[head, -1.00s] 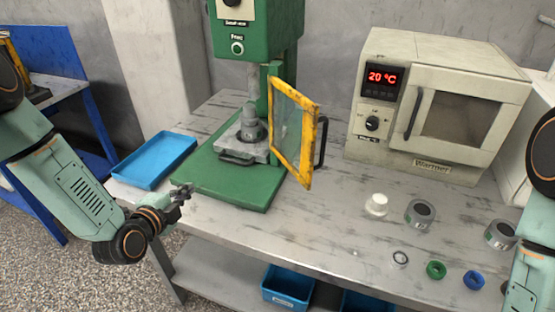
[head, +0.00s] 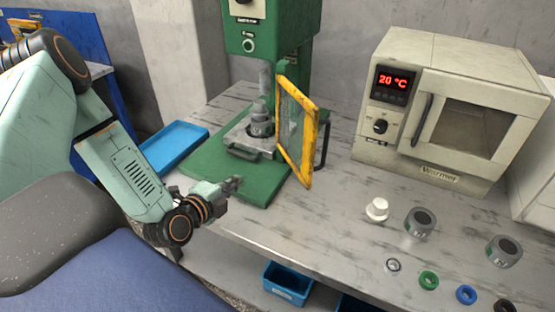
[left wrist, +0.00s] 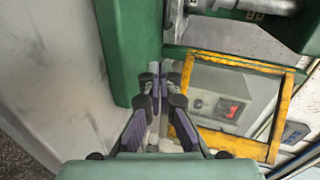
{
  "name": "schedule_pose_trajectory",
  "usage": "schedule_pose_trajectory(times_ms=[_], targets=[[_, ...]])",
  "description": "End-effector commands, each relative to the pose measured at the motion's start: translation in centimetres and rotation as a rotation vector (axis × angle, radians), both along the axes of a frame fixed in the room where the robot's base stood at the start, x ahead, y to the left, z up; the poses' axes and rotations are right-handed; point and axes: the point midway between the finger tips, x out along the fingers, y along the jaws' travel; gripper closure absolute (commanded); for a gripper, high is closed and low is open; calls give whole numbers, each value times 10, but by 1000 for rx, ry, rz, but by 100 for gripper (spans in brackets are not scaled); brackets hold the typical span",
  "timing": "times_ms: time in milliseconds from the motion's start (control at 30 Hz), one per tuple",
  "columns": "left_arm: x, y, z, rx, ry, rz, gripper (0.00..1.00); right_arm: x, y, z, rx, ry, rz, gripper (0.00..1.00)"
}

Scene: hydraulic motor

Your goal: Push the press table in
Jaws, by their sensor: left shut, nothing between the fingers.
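The green press (head: 270,28) stands on a green base plate (head: 255,190). Its press table (head: 240,141) is a grey metal slide with a dark front handle (head: 242,153). A grey cylindrical part (head: 261,125) sits upright on it, under the ram. The yellow-framed guard door (head: 309,140) stands open on the right, and it also shows in the left wrist view (left wrist: 215,145). My left gripper (head: 236,184) is shut and empty, in front of the handle and apart from it. Its fingers (left wrist: 160,72) show in the left wrist view, where I cannot make out the press table. My right gripper is out of view.
A blue tray (head: 172,146) lies left of the press. The warmer (head: 455,110), reading 20 °C, stands at the back right. A white part (head: 377,209), grey cylinders (head: 420,221) and several rings (head: 428,280) lie at the front right. Blue bins (head: 287,283) sit below.

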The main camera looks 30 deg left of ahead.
Motion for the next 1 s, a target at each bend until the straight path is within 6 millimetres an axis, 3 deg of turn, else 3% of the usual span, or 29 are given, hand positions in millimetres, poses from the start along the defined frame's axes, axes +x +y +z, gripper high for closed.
schedule_pose_trajectory(times_ms=[200,367,800,1000], targets=[[0,4,1,66,-4,-16,100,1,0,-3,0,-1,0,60],[14,7,-6,68,-4,-16,100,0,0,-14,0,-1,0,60],[88,12,-30,70,-3,-21,100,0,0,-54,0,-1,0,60],[119,14,-29,67,-5,-20,100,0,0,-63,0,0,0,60]])
